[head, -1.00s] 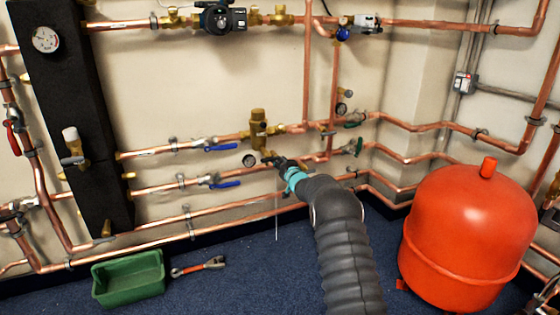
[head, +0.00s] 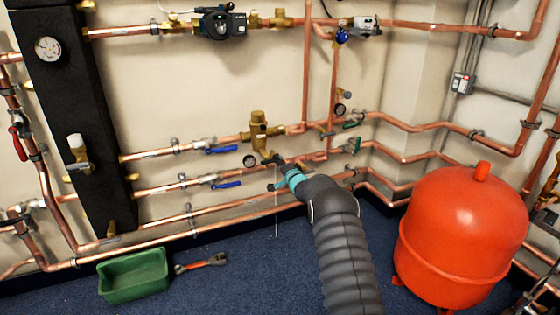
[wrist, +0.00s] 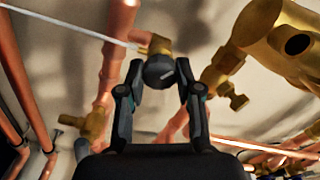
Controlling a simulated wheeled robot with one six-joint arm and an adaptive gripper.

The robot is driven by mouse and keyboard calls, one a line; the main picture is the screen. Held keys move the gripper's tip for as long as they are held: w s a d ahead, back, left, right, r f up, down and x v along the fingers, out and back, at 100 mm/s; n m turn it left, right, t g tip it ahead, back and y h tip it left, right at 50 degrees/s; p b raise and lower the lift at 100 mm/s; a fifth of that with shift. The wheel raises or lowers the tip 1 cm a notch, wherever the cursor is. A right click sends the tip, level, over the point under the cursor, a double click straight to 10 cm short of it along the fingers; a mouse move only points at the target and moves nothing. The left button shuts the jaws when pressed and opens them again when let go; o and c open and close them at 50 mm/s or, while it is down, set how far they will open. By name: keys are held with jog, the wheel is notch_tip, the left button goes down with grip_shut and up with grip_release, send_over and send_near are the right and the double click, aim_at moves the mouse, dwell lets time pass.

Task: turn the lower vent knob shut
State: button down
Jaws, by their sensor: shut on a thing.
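The lower vent knob (wrist: 158,71) is a small dark round knob on a brass fitting (wrist: 160,44) on a copper pipe. In the wrist view it sits between the two fingertips of my gripper (wrist: 160,76), which is shut on it. A thin white line, like a jet, runs from the fitting to the upper left (wrist: 70,23). In the head view my gripper (head: 274,172) is at the pipes below the brass valve (head: 259,128), and it hides the knob. A faint thin line hangs below it there.
A large brass body (wrist: 275,42) is close on the right in the wrist view. A red tank (head: 462,235) stands right; a green bin (head: 133,276) and red-handled tool (head: 202,263) lie on the floor.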

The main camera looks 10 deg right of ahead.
jog(key=m+p, duration=0.2)
jog(key=m, duration=0.6)
jog(key=shift+f+m, duration=0.1)
jog(key=shift+m, duration=0.5)
jog(key=c, duration=0.8)
grip_release()
jog(key=shift+o, duration=0.2)
jog(key=v, duration=1.2)
